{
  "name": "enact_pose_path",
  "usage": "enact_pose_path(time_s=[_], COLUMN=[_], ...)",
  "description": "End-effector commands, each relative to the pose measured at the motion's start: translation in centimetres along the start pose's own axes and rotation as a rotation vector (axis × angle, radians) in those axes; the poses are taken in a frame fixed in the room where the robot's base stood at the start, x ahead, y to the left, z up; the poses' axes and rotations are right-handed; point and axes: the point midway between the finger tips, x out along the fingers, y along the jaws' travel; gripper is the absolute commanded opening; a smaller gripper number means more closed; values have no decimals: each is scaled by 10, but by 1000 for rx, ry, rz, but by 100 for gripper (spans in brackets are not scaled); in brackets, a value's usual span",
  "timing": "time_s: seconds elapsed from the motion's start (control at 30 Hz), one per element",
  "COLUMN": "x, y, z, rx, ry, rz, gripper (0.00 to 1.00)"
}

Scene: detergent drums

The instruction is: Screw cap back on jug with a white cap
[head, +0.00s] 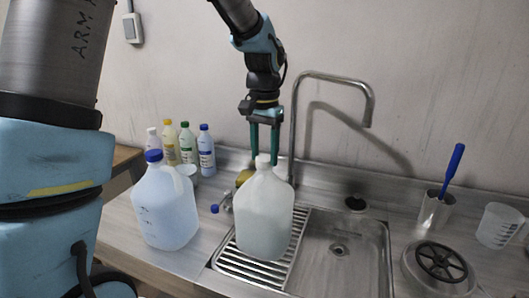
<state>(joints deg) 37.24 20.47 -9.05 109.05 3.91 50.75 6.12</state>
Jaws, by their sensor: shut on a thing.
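A translucent jug (264,218) with a whitish, cloudy look stands upright on the ribbed drainboard left of the sink basin. A white cap (263,159) shows at the top of its neck. My gripper (265,158) points straight down over this jug, its two teal fingers on either side of the white cap. The fingers are shut on the cap. Cap and neck look in line; whether the cap is seated on the thread is too small to tell.
A second jug (166,208) with a blue cap stands to the left. Several detergent bottles (188,146) stand behind it. A tall faucet (297,125) rises close right of my gripper. The sink basin (345,262) is empty. A metal cup with a blue-handled brush (434,211) and a clear measuring jug (499,226) stand right.

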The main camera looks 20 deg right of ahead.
Motion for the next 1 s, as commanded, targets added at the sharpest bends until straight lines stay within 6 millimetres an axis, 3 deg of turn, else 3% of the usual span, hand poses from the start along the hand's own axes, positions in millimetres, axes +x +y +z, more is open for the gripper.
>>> enact_pose_path(time_s=[0.33,0.63,0.67,0.8,1.0], x=[2,3,3,2,1], y=[0,0,0,0,0], z=[2,2,2,1,1], rx=[421,478,477,476,476], ry=[-6,-6,-6,-5,-3], rz=[2,2,2,2,1], gripper=[0,0,55,71,71])
